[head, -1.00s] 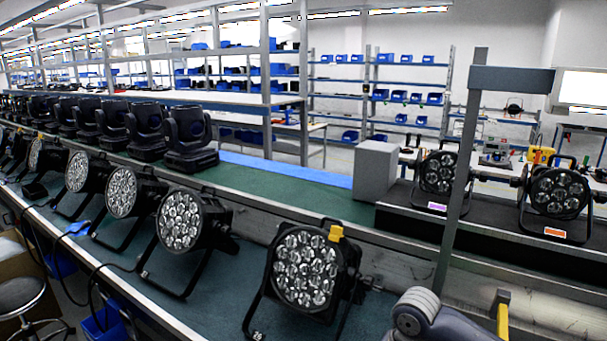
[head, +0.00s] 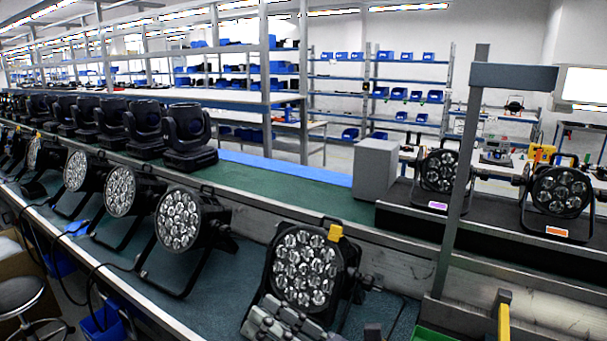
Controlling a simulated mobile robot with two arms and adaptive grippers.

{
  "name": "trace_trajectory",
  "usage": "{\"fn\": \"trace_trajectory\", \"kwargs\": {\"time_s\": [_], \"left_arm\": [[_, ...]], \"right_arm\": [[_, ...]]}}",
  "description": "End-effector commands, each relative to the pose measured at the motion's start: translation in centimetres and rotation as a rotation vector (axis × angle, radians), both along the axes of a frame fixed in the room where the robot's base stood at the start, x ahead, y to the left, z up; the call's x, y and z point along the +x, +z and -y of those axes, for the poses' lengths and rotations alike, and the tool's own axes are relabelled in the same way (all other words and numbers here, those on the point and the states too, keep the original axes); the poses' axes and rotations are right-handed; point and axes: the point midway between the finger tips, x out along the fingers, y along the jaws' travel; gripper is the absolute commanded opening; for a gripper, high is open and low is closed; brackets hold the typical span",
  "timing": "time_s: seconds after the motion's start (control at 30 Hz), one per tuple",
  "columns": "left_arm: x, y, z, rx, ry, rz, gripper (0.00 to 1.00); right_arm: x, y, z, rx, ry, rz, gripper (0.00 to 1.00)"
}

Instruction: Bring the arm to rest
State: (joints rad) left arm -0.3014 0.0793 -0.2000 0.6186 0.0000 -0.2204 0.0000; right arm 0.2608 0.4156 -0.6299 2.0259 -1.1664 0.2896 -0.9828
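My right gripper (head: 280,321) shows at the bottom edge of the head view, as grey jointed pieces cut off by the frame. It overlaps the lower front of the nearest par can (head: 303,268) in the picture; I cannot tell whether they touch. The gap between its fingers is not clear, and nothing held shows. That par can is black with many round lenses and a yellow tab on top, and it stands on the green bench. My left gripper is not in view.
More par cans (head: 178,219) stand in a row to the left on the green bench (head: 215,268). Two more par cans (head: 558,190) stand on a black surface at right, near a grey post (head: 460,190). Dark moving-head lights (head: 186,136) line the back. A grey box (head: 375,170) stands behind.

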Motion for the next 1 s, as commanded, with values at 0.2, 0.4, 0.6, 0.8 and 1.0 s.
{"fn": "trace_trajectory", "kwargs": {"time_s": [0.2, 0.4, 0.6, 0.8, 1.0], "left_arm": [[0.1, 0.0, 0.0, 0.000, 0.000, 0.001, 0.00], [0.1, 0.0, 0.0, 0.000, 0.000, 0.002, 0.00], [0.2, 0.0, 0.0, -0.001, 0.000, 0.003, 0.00], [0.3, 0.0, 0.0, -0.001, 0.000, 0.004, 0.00], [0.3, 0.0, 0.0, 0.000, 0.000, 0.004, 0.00]], "right_arm": [[4.6, -0.2, 9.6, 0.569, -0.264, -0.542, 0.28], [5.2, -8.2, 18.8, 1.070, -0.522, -1.033, 0.28], [-0.7, -19.3, 24.7, 1.532, -0.828, -1.482, 0.28], [-9.5, -26.8, 26.2, 1.855, -1.132, -1.789, 0.28], [-17.5, -30.3, 26.0, -2.010, 1.381, 1.935, 0.28]]}}
